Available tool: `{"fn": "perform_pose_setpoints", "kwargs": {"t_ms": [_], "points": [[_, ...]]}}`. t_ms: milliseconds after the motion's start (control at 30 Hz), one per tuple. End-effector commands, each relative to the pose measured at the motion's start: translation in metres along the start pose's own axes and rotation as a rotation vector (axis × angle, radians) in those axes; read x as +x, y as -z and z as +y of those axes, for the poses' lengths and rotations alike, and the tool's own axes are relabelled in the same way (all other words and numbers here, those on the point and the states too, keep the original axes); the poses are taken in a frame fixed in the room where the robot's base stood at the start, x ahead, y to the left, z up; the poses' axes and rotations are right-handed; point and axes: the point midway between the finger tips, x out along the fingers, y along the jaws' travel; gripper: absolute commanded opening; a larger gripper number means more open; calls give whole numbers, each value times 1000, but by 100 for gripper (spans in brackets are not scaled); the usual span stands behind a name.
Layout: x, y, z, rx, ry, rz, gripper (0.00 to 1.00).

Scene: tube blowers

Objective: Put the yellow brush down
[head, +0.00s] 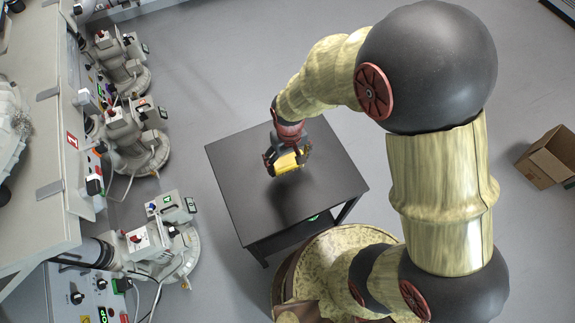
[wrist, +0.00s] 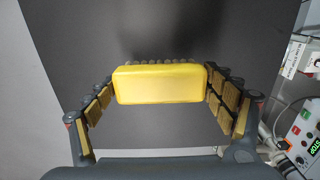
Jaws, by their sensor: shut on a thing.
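The yellow brush (head: 286,163) is held in my gripper (head: 287,158) over the black table (head: 233,170) in the head view. The dark table top (wrist: 110,30) fills most of the background. I cannot tell the exact gap between brush and table top.
Around the brush, the table top is bare. An open cardboard box (head: 548,157) sits on the floor at the right. Grey floor (head: 210,80) lies free behind the table.

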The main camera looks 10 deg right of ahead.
Motion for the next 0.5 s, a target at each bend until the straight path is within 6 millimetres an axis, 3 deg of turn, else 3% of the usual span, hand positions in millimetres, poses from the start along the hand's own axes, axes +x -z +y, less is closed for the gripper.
{"fn": "perform_pose_setpoints", "kwargs": {"t_ms": [500], "points": [[42,9,0,0,0,0,63]]}}
